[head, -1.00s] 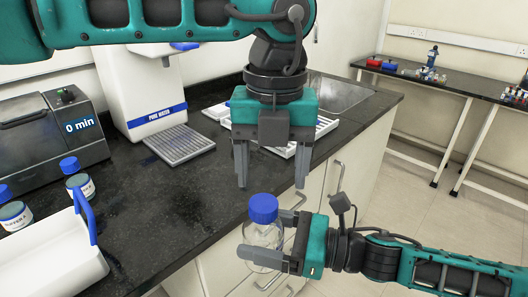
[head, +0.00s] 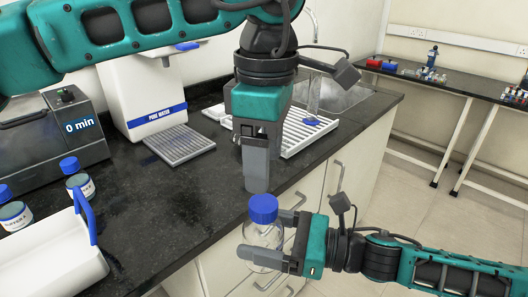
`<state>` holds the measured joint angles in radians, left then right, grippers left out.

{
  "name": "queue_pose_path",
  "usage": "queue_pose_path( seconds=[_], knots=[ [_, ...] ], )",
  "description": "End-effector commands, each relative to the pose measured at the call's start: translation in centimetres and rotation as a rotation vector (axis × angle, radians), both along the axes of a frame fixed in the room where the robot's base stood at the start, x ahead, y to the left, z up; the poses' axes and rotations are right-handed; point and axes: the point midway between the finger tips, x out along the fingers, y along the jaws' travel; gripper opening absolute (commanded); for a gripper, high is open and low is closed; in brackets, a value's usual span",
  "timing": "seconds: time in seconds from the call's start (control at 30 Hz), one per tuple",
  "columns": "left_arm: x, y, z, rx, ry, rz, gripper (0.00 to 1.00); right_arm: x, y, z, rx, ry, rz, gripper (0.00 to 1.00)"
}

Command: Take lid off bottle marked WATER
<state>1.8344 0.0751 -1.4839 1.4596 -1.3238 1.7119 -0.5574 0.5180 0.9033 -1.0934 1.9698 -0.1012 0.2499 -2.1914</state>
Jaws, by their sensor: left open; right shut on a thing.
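A clear glass bottle (head: 262,238) with a blue lid (head: 263,209) is held upright in front of the counter's front edge. My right gripper (head: 275,240) is shut on the bottle's body from the right. No WATER marking shows on the side facing me. My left gripper (head: 257,188) is open and points down just above the blue lid. It is turned so that its fingers line up and one hides the other. The lid is on the bottle, and I cannot tell whether the fingers touch it.
The black counter (head: 185,225) carries a PURE WATER dispenser (head: 145,95), a machine reading 0 min (head: 60,130), a white rack (head: 308,135) and small blue-lidded bottles (head: 78,180). A white carrier with a blue handle (head: 50,255) stands at front left. Cabinets lie below.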

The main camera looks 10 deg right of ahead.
Motion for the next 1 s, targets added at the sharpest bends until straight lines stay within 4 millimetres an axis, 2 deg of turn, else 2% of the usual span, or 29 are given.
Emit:
queue_pose_path(
  seconds=[0.23, 0.7, 1.0],
  knots=[
    [0.1, 0.1, -0.4, -0.001, 0.002, -0.117, 0.70, 0.0, 0.0, 0.1, 0.001, -0.002, 0.001, 0.00],
    [0.1, 0.2, -6.9, -0.001, 0.002, -0.116, 0.70, 0.0, 0.0, 0.1, 0.001, -0.002, 0.001, 0.00],
    [0.1, 0.2, -7.9, 0.000, -0.001, -0.116, 0.70, 0.0, 0.0, 0.1, 0.001, -0.002, 0.001, 0.00]
  ],
)
